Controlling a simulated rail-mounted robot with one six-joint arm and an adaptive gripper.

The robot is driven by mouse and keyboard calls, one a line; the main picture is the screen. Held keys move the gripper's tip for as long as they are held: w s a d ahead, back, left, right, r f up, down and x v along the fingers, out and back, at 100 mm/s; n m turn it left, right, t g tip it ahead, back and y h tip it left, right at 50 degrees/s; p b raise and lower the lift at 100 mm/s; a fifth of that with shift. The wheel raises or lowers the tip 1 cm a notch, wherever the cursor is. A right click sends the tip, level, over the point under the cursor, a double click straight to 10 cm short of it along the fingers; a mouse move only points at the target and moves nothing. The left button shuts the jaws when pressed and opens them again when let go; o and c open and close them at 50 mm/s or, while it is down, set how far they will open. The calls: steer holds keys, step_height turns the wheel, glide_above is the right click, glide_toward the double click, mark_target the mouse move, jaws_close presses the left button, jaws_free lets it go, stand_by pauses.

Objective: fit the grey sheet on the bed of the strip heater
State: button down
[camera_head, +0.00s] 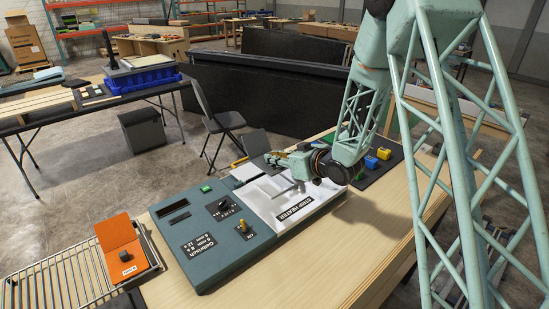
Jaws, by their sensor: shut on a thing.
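The strip heater (300,212) is a pale, flat unit with a black label on its front, on the wooden table. My gripper (272,158) is over the far part of its bed, with the wrist reaching in from the right. A dark grey sheet (256,143) stands tilted at the fingertips, and my gripper is shut on it. The sheet's lower edge and the grip itself are small and partly hidden, so I cannot tell whether it touches the bed.
A green console (212,236) with a green button, black switch and yellow knob adjoins the heater's left side. Blue and yellow blocks (377,159) sit on a dark mat behind my wrist. The front table is clear.

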steer(key=shift+f, duration=0.15)
steer(key=b, duration=0.2)
glide_above(274, 184)
steer(key=shift+w+f, duration=0.15)
steer(key=shift+f, duration=1.4)
steer(key=shift+w+f, duration=0.1)
steer(key=shift+f, duration=1.45)
steer(key=shift+b, duration=0.4)
steer(key=shift+f+b, duration=1.05)
steer(key=shift+f, duration=0.1)
stand_by(1.5)
steer(key=c, duration=2.5)
jaws_free()
steer(key=shift+s, duration=0.1)
